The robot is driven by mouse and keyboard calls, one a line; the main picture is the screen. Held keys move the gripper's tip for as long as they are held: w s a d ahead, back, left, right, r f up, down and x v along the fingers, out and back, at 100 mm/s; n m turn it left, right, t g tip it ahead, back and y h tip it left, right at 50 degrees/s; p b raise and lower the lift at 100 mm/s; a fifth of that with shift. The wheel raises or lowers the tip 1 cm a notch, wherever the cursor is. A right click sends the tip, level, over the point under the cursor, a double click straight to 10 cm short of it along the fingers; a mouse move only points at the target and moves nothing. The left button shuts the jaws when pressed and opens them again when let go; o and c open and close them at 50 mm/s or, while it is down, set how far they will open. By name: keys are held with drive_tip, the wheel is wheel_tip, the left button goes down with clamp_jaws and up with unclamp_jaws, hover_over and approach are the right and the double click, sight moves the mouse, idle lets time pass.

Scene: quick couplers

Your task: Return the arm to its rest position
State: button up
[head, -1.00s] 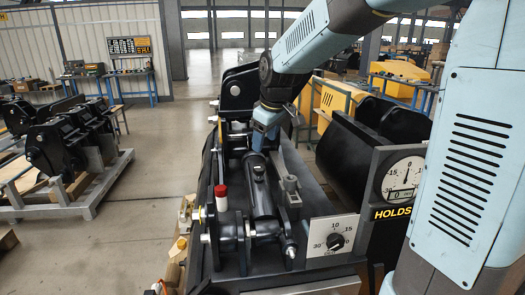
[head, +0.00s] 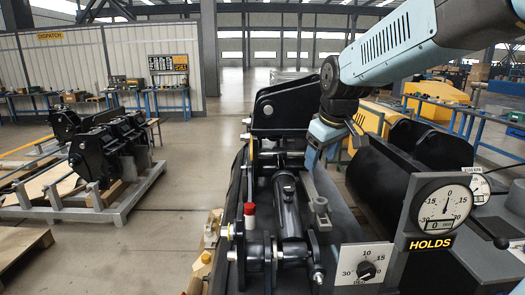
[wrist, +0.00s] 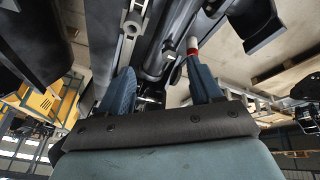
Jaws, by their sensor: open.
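My arm (head: 390,50) reaches in from the upper right of the head view. My gripper (head: 311,165) hangs pointing down above the black coupler frame (head: 262,110), close to the grey lever (head: 318,206). In the wrist view, its two blue fingers (wrist: 162,88) stand apart with nothing held between them. The black cylinder (head: 288,205) lies along the frame, left of the gripper. A red-capped post (head: 249,212) stands upright to its left. Whether a finger touches anything is unclear.
A round gauge (head: 443,206) above a "HOLDS" label and a knob dial (head: 366,270) stand at front right. A black bucket-like part (head: 385,180) is close right of the gripper. A pallet rack (head: 105,160) with black couplers stands left. Open floor lies between.

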drive_tip(key=s+d+f+m, duration=0.1)
drive_tip(key=s+d+m, duration=0.2)
drive_tip(key=s, duration=0.6)
drive_tip(key=s+d+f+m+t, duration=0.1)
drive_tip(key=s+d+m, duration=0.2)
drive_tip(key=s, duration=0.6)
drive_tip(key=shift+d+m+h, duration=0.4)
drive_tip(key=shift+d, duration=0.45)
